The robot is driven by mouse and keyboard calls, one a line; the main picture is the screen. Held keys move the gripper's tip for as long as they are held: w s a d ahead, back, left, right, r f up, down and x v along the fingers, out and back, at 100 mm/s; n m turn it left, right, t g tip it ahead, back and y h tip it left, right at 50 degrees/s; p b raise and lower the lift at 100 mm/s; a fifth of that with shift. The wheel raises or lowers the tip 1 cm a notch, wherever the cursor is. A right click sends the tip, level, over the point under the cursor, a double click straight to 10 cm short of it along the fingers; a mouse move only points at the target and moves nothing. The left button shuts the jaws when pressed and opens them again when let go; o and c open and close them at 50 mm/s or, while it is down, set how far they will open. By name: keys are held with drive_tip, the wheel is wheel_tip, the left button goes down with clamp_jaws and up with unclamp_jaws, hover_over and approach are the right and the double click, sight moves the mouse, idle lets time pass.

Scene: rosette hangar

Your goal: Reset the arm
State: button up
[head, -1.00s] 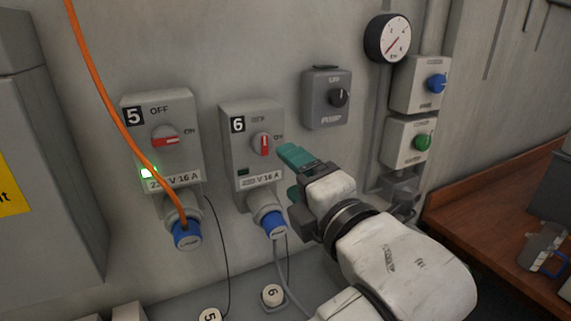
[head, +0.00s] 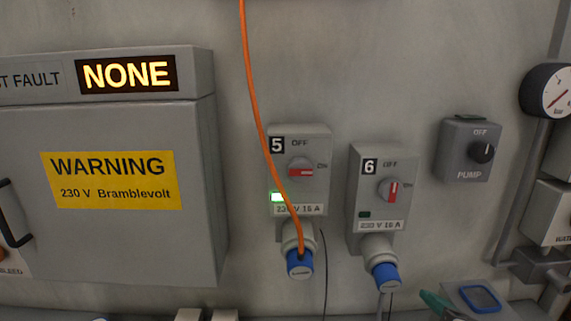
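My gripper (head: 436,302) shows only in part at the bottom edge, right of the middle. A teal fingertip is in view, and the rest is cut off or hidden. I cannot tell how its fingers stand or whether anything is between them. It is below and to the right of socket box 6 (head: 372,217), and looks apart from it in the picture.
Socket box 5 (head: 312,157) has its red lever horizontal and a green lamp lit. Box 6 has its lever upright and lamp dark. An orange cable (head: 257,115) hangs to box 5. A pump switch (head: 468,165) and gauge (head: 549,92) are right; a warning cabinet (head: 110,245) is left.

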drive_tip(key=s+d+f+m+g, duration=0.1)
drive_tip(key=s+f+m+g, duration=0.25)
drive_tip(key=f, duration=0.55)
drive_tip(key=s+d+f+m+g, duration=0.1)
drive_tip(key=s+f+m+g, duration=0.2)
drive_tip(key=s+f, duration=0.35)
drive_tip(key=s+d+f+m+g, duration=0.2)
drive_tip(key=s+f+m, duration=0.2)
drive_tip(key=s+f, duration=0.3)
drive_tip(key=s+d+f+m+g, duration=0.1)
drive_tip(key=s+f+m+g, duration=0.2)
drive_tip(key=s+f, duration=0.4)
drive_tip(key=shift+s+d+m+g, duration=0.35)
drive_tip(key=shift+s, duration=0.4)
